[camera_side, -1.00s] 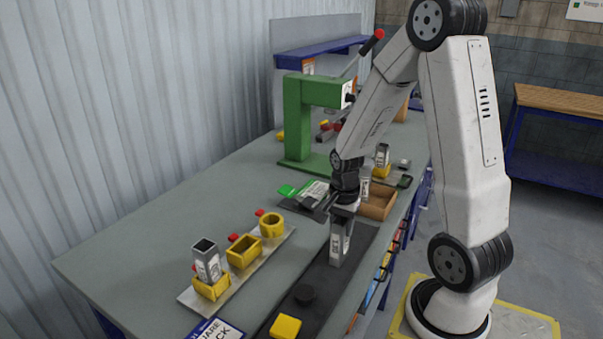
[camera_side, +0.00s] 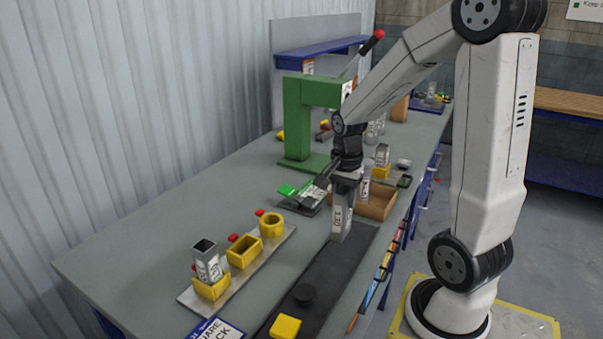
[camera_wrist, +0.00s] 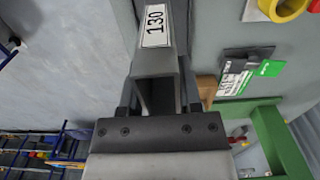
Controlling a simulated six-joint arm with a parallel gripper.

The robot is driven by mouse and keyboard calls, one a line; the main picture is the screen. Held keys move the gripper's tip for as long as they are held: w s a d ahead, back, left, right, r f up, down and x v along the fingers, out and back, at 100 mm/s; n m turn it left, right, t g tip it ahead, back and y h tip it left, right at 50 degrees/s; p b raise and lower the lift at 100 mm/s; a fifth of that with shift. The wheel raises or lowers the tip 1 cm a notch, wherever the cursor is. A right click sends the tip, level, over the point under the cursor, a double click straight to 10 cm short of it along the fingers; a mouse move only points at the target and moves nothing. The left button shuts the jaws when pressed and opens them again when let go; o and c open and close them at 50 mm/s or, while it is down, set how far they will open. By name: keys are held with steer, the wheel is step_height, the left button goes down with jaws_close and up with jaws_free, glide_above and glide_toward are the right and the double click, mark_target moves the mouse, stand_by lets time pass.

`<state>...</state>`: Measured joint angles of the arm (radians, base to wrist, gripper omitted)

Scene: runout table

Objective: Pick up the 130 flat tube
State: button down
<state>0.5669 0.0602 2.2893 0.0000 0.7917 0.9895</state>
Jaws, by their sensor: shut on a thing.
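The 130 flat tube (camera_side: 341,222) is a grey, hollow metal tube with a white "130" label. It hangs upright below my gripper (camera_side: 346,186), near the far end of the dark strip on the bench. In the wrist view the tube (camera_wrist: 157,62) shows its open end towards the camera and its label on one face. My gripper (camera_wrist: 157,100) is shut on it, with one finger on each side. Whether the tube's lower end clears the surface is hard to tell.
A plate (camera_side: 248,283) with yellow holders stands to the left, one holding an upright square tube (camera_side: 206,262). A wooden box (camera_side: 377,205) is just right of my gripper. A green press (camera_side: 297,120) stands behind.

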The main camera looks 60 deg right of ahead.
steer(key=shift+r, duration=0.95)
steer(key=shift+w, duration=0.15)
